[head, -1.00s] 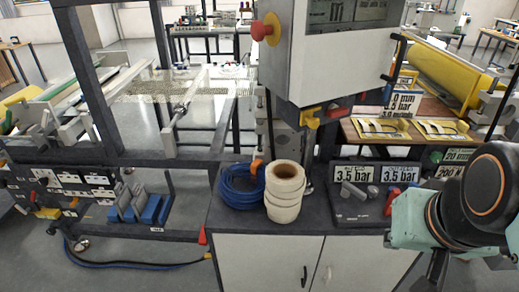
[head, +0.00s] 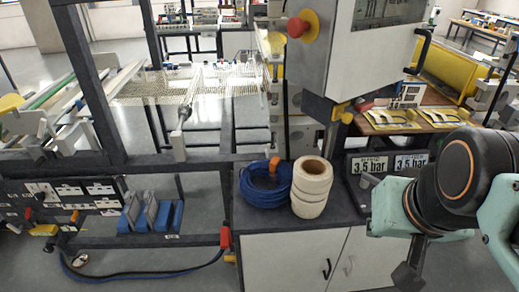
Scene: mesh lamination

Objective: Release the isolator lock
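I cannot pick out an isolator lock for certain. A red handle (head: 226,238) sits on the frame's lower right end, beside the cabinet, with a hose running to it. A yellow and red fitting (head: 342,113) shows under the grey control box. Small red and yellow parts (head: 42,229) show at the lower left panel. A red knob on a yellow base (head: 298,26) is on the control box's side. My arm is at the right, and a dark part that looks like my gripper (head: 408,274) hangs at the bottom edge, partly cut off. Its fingers are not clear.
The dark-topped cabinet (head: 270,212) carries a blue hose coil (head: 265,190), stacked cream rolls (head: 311,187) and display blocks reading 3.5 bar (head: 371,166). Blue and grey clamps (head: 150,213) stand on the left shelf. A hose (head: 140,275) crosses the floor. My arm hides part of the right side.

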